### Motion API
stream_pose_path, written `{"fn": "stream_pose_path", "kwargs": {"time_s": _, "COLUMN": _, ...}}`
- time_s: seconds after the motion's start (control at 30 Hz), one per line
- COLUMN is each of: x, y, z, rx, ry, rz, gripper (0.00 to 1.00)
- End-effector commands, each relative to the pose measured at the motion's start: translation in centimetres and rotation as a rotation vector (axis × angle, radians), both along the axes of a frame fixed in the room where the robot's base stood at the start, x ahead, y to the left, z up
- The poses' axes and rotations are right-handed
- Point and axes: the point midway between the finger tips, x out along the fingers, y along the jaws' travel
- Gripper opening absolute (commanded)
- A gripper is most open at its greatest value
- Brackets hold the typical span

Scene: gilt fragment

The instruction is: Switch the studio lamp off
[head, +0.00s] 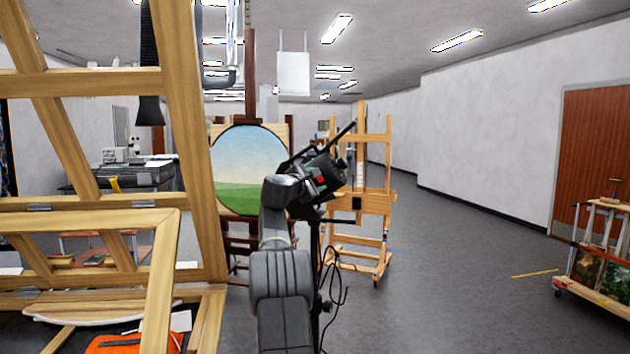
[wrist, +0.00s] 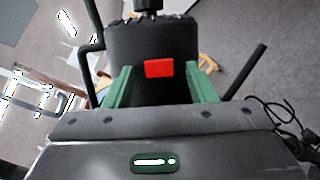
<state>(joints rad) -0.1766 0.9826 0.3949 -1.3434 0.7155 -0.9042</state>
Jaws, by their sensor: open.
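The studio lamp (head: 331,168) is a black lamp head on a thin dark stand, near the middle of the head view. It has a red switch (head: 320,181) on the side facing me. In the wrist view the black lamp housing (wrist: 130,45) fills the upper middle, with the red switch (wrist: 158,68) on it. My gripper (wrist: 160,86) is open, with its green fingers spread to either side of the switch. The fingers hold nothing. I cannot tell whether they touch the housing. My arm hides part of the lamp in the head view.
A large wooden frame (head: 190,150) stands close on the left. Behind the lamp are an easel with an oval landscape painting (head: 240,172) and another wooden easel (head: 375,200). Black cables (head: 335,275) hang by the stand. The floor (head: 450,270) to the right is open, up to a wheeled cart (head: 590,290).

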Motion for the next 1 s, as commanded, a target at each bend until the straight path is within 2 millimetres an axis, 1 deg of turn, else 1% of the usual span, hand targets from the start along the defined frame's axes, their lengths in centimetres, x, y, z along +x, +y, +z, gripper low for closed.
{"fn": "stream_pose_path", "kwargs": {"time_s": 0.03, "x": 0.0, "y": 0.0, "z": 0.0, "rx": 0.000, "ry": 0.000, "rz": 0.000, "gripper": 0.47}}
{"fn": "stream_pose_path", "kwargs": {"time_s": 0.23, "x": 0.0, "y": 0.0, "z": 0.0, "rx": 0.000, "ry": 0.000, "rz": 0.000, "gripper": 0.08}}
{"fn": "stream_pose_path", "kwargs": {"time_s": 0.27, "x": 0.0, "y": 0.0, "z": 0.0, "rx": 0.000, "ry": 0.000, "rz": 0.000, "gripper": 0.06}}
{"fn": "stream_pose_path", "kwargs": {"time_s": 0.47, "x": 0.0, "y": -0.1, "z": -0.4, "rx": -0.003, "ry": -0.012, "rz": 0.006, "gripper": 0.06}}
{"fn": "stream_pose_path", "kwargs": {"time_s": 0.6, "x": 0.0, "y": -0.2, "z": -0.8, "rx": -0.011, "ry": -0.049, "rz": 0.031, "gripper": 0.06}}
{"fn": "stream_pose_path", "kwargs": {"time_s": 1.0, "x": -0.1, "y": -0.3, "z": -0.9, "rx": -0.038, "ry": -0.161, "rz": 0.108, "gripper": 0.06}}
